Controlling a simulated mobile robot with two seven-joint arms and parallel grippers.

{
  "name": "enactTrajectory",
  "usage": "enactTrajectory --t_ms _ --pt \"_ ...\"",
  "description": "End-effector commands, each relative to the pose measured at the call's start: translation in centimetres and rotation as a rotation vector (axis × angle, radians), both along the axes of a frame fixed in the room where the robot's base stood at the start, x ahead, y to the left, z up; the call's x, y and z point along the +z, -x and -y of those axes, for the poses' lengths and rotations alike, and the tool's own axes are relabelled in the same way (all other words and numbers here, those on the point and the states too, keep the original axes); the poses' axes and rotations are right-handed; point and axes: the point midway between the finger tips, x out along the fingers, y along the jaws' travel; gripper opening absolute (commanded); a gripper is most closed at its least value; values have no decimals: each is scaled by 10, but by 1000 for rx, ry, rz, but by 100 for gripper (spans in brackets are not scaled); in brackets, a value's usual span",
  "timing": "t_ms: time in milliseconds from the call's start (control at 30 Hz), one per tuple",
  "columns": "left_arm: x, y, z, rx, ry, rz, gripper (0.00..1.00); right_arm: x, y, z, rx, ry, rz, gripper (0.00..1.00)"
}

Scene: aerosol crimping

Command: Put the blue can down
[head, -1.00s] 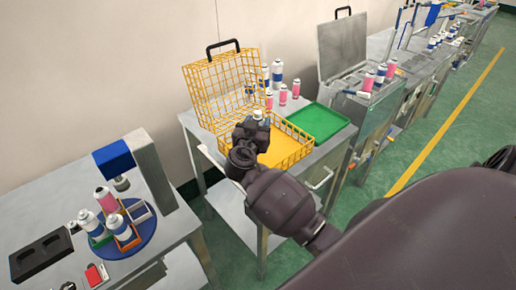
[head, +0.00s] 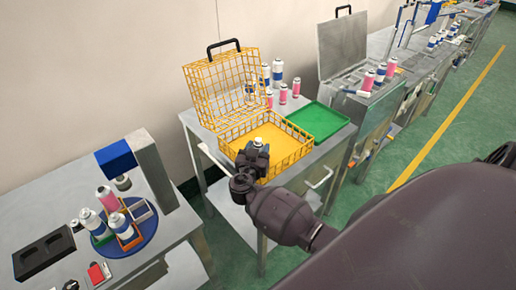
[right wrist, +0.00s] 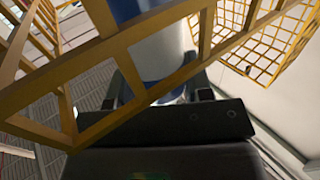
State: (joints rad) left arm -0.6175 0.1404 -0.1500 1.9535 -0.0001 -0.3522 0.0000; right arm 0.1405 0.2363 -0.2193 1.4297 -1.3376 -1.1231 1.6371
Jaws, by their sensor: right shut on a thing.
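My right gripper (head: 257,152) is shut on the blue can, whose pale top (head: 258,142) shows just above the fingers at the near left part of the yellow wire basket (head: 290,160). The rest of the can is hidden in the head view. In the right wrist view the white and blue can (right wrist: 165,55) stands between the fingers (right wrist: 165,95), and yellow basket bars (right wrist: 95,70) cross in front of it. I cannot tell whether the can touches the basket floor. My left gripper is not in view.
The basket's lid (head: 222,85) stands open behind it. A green tray (head: 318,121) lies to the right. Several pink and blue cans (head: 277,72) stand behind the basket. A blue turntable (head: 135,240) with cans is on the left table. The basket's yellow floor (head: 268,135) looks clear.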

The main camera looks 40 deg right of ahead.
Motion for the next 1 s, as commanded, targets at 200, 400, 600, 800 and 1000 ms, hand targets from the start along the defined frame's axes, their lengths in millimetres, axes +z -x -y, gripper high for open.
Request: enactTrajectory --t_ms 200,400,600,800,1000 --pt "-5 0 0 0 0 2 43 -2 0 0 0 0 1 6" --pt "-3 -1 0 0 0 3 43 -2 0 0 0 0 0 71" --pt "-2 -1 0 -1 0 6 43 -2 0 0 0 0 0 72" --pt "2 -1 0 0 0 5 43 1 0 0 0 1 -1 72" --pt "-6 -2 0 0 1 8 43 -3 17 -21 0 -3 1 72"
